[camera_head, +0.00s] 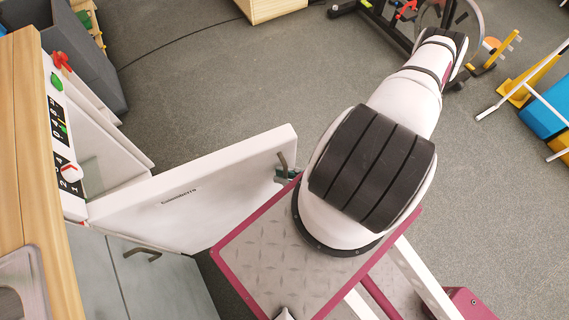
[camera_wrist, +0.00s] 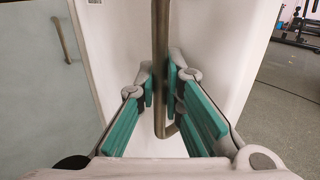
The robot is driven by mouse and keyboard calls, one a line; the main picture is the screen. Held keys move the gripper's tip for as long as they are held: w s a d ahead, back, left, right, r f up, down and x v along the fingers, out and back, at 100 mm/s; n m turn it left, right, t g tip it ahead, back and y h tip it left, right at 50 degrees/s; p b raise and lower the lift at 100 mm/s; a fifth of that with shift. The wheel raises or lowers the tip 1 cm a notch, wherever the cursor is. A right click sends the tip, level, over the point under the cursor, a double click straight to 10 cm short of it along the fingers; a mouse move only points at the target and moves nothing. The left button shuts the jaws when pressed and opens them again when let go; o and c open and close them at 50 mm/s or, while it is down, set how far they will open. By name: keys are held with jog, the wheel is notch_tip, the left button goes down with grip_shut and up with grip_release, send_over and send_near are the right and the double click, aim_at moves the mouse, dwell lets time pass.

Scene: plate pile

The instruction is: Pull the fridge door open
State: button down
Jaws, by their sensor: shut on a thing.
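The white fridge door (camera_head: 190,196) stands swung out from the fridge in the head view, with its interior partly visible behind it. Its metal handle (camera_head: 283,160) is near the door's free edge. In the wrist view the handle (camera_wrist: 160,70) runs upright between the green-padded fingers of my gripper (camera_wrist: 160,92). My gripper is shut on the handle. In the head view only a small part of my gripper (camera_head: 287,175) shows beside the handle; my arm hides the rest.
A wooden counter (camera_head: 38,180) with a sink (camera_head: 22,285) lies at the left. A grey bin (camera_head: 75,45) and exercise equipment (camera_head: 440,25) stand farther back.

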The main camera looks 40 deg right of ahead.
jog(key=shift+f, duration=0.1)
jog(key=c, duration=1.7)
grip_release()
jog(key=v, duration=1.2)
